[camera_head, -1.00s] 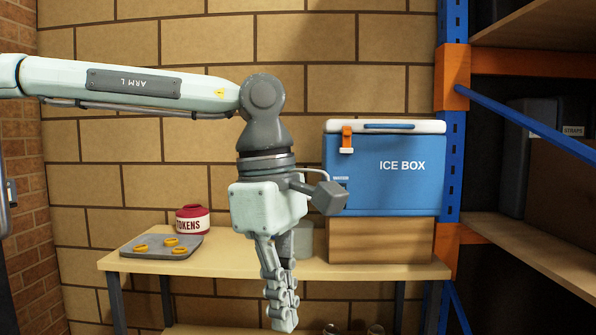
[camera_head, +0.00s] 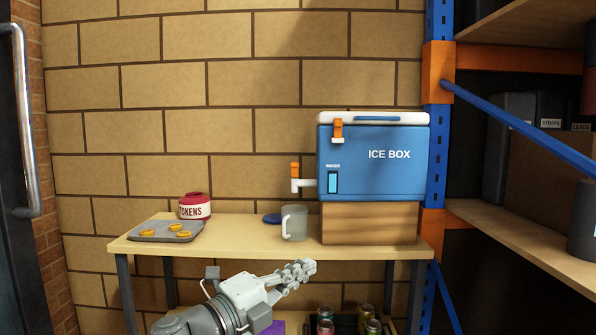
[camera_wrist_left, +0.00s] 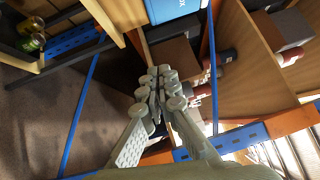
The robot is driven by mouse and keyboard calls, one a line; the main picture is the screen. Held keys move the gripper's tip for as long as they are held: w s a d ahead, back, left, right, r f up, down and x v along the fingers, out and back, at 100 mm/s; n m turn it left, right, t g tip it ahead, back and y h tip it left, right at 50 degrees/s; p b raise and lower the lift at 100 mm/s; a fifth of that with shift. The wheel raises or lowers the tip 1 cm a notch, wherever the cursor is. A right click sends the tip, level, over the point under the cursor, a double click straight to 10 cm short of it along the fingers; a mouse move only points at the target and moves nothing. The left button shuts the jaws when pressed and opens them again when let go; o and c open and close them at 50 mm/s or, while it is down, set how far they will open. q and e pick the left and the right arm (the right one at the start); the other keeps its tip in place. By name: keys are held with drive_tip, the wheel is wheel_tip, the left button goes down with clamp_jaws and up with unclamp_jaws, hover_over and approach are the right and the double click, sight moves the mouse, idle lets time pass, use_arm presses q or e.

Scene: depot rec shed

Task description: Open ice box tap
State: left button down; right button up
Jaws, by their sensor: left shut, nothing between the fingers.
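The blue ice box (camera_head: 350,150) with a white lid stands on a wooden block (camera_head: 370,224) at the table's right end. Its tap (camera_head: 305,185) sticks out from the left side, with a white spout and an upright orange lever (camera_head: 295,171). A grey mug (camera_head: 294,224) stands on the table below the spout. My left gripper (camera_head: 304,268) is shut and empty, in front of and below the table's front edge, well apart from the tap. In the left wrist view its fingers (camera_wrist_left: 160,82) are together, and part of the ice box (camera_wrist_left: 170,10) shows at the top. My right gripper is out of view.
The table (camera_head: 225,234) also bears a red TOKENS tub (camera_head: 194,206), a grey tray (camera_head: 150,231) with yellow rings, and a blue disc (camera_head: 271,219). A blue and orange rack (camera_head: 437,65) stands close at the right. Several cans (camera_head: 325,326) are below the table.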

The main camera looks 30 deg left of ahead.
use_arm(q)
drive_tip(key=s+a+f+n+g+y, duration=0.4)
drive_tip(key=f+n, duration=0.4)
drive_tip(key=f, duration=0.4)
drive_tip(key=s+a+f+n+g+y, duration=0.1)
drive_tip(key=s+f+n+g+y, duration=0.45)
drive_tip(key=f, duration=0.55)
drive_tip(key=s+d+f+n+g+h, duration=0.1)
drive_tip(key=s+d+f+n+g, duration=0.1)
drive_tip(key=s, duration=0.5)
drive_tip(key=s+d+f+n+g+h, duration=0.2)
drive_tip(key=s+d+f+n, duration=0.3)
drive_tip(key=s+f, duration=0.3)
drive_tip(key=shift+s+d+f+g, duration=0.2)
drive_tip(key=shift+d+f+g, duration=0.35)
drive_tip(key=shift+d+g, duration=0.3)
drive_tip(key=shift+a, duration=0.1)
